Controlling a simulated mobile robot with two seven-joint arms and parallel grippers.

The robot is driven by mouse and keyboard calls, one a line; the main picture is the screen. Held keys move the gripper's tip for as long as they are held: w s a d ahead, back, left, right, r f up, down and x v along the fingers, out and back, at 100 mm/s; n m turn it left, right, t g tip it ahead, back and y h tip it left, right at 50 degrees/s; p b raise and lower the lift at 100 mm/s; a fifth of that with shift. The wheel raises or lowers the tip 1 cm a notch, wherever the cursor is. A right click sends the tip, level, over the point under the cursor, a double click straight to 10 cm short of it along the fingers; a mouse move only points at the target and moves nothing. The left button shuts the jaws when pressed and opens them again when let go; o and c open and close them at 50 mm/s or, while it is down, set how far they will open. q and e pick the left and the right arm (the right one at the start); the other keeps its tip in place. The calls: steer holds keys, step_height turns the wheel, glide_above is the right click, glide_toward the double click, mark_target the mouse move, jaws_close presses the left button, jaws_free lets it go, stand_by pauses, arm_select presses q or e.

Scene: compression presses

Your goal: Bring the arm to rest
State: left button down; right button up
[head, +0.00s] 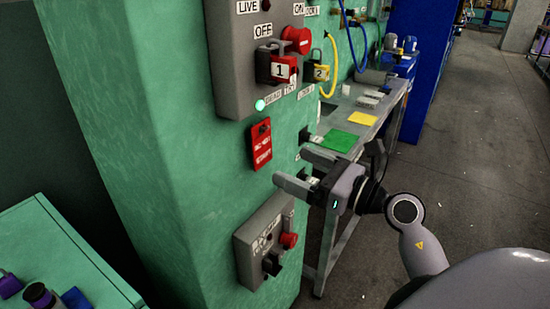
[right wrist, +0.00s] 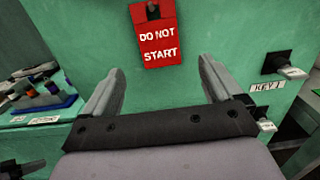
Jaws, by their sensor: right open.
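My right gripper (head: 299,171) is open and empty in the head view, its fingers pointing at the green press wall (head: 180,120). In the right wrist view both fingers (right wrist: 160,85) stand wide apart with nothing between them. A red tag (head: 261,145) hangs on the wall above and to the left of the gripper. In the right wrist view the red tag (right wrist: 155,35) reads "DO NOT START" and lies beyond the fingertips, apart from them. My left gripper is not in view.
A grey switch box (head: 250,60) with a red padlock marked 1 (head: 284,69) is above. A lower control box (head: 262,245) with a red button sits below the gripper. A grey table (head: 375,120) stands behind. Open floor (head: 470,150) lies to the right.

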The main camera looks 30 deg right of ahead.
steer(key=shift+s, duration=0.15)
steer(key=s+a+f+n+g+h+p, duration=0.1)
steer(key=s+a+f+n+g, duration=0.1)
steer(key=f+n, duration=0.7)
steer(key=s+a+f+n+g+h+p, duration=0.1)
steer(key=s+a+f+n, duration=0.4)
steer(key=f+n, duration=0.5)
steer(key=s+a+f+n+g+h+p, duration=0.1)
steer(key=s+a+f+n+g+h, duration=0.1)
steer(key=s+f+n, duration=0.4)
step_height(320, 180, down, 4)
steer(key=a+n+g, duration=0.1)
steer(key=a+n, duration=0.1)
steer(key=n, duration=0.7)
steer(key=shift+s+a+g+h, duration=0.2)
steer(key=shift+s+g+h, duration=0.2)
stand_by(2.7)
